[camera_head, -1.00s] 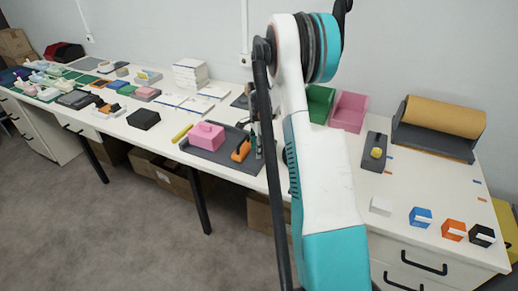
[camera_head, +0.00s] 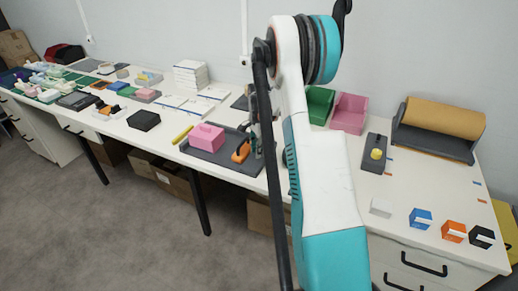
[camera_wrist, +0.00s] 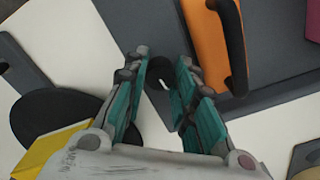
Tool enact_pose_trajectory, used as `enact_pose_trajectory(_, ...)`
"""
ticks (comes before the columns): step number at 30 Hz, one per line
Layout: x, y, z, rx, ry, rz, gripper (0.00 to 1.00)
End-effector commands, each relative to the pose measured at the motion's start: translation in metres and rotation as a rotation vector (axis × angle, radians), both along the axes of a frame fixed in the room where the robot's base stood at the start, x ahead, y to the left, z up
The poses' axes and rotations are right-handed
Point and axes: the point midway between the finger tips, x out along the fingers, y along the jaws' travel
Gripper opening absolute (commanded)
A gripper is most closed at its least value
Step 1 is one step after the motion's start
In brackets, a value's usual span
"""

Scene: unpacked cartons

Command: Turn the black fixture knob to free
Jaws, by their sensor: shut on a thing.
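The dark grey fixture tray (camera_head: 220,158) lies on the long white table, with a pink block (camera_head: 207,136) and an orange clamp (camera_head: 241,152) on it. In the wrist view the orange clamp (camera_wrist: 212,45) and its black handle (camera_wrist: 236,50) are to the right of my fingers. My gripper (camera_wrist: 160,82) points down at the tray's edge. Its teal fingers are shut on a small black knob (camera_wrist: 158,72), mostly hidden between them. In the head view my arm hides the knob and most of the gripper.
A yellow marker (camera_head: 182,134) and a black box (camera_head: 144,120) lie left of the tray. Green (camera_head: 319,103) and pink (camera_head: 349,112) holders stand right of my arm. A dark disc (camera_wrist: 45,122) shows left of the fingers in the wrist view.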

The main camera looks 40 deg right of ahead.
Motion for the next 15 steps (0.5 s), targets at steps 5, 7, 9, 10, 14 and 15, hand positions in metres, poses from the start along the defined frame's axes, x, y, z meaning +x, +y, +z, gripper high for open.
enact_pose_trajectory(5,0.0003,-0.0001,0.0003,0.000,-0.001,0.146,0.01)
enact_pose_trajectory(7,0.0003,-0.0001,0.0003,0.000,-0.001,0.212,0.01)
enact_pose_trajectory(9,0.0003,-0.0001,0.0002,0.000,-0.001,0.279,0.01)
enact_pose_trajectory(10,0.0003,-0.0001,0.0002,0.000,-0.001,0.307,0.01)
enact_pose_trajectory(14,0.0003,-0.0001,0.0002,0.000,-0.001,0.432,0.01)
enact_pose_trajectory(15,0.0003,-0.0001,0.0002,0.000,-0.001,0.469,0.01)
